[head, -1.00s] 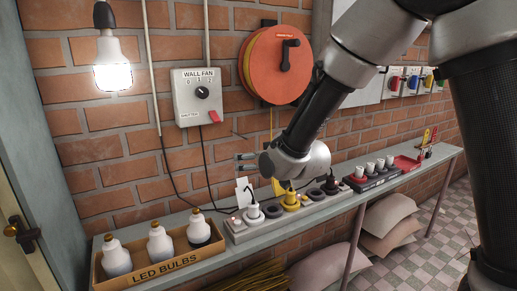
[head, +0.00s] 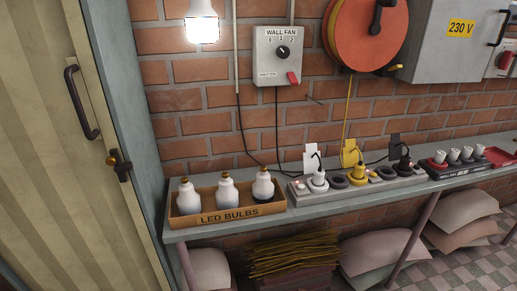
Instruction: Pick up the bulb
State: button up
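An open brown box marked LED BULBS (head: 232,218) sits at the left end of the grey shelf. Three bulbs stand upright in it with their caps up: a left bulb (head: 188,196), a middle bulb (head: 227,191) and a right bulb (head: 263,185). The right one has a darker lower part. Another bulb (head: 202,26), lit, hangs at the top of the head view; its upper end is cut off. My gripper is out of view, and nothing of my arm shows.
A power strip (head: 382,190) with several plugs lies right of the box on the shelf (head: 310,206). A wall fan switch (head: 279,57), orange reel (head: 365,35) and grey 230 V cabinet (head: 432,55) are on the brick wall. A door (head: 60,180) stands left. Sacks (head: 378,253) lie below.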

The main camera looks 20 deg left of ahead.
aim_at(188, 202)
jog(key=j+u, duration=0.2)
jog(key=u, duration=1.35)
jog(key=i+j, duration=0.1)
jog(key=j, duration=0.45)
jog(key=i+j, duration=0.1)
jog(key=j, duration=0.45)
jog(key=i+j, duration=0.15)
jog(key=j, duration=0.35)
jog(key=i+j, duration=0.1)
jog(key=j, duration=0.45)
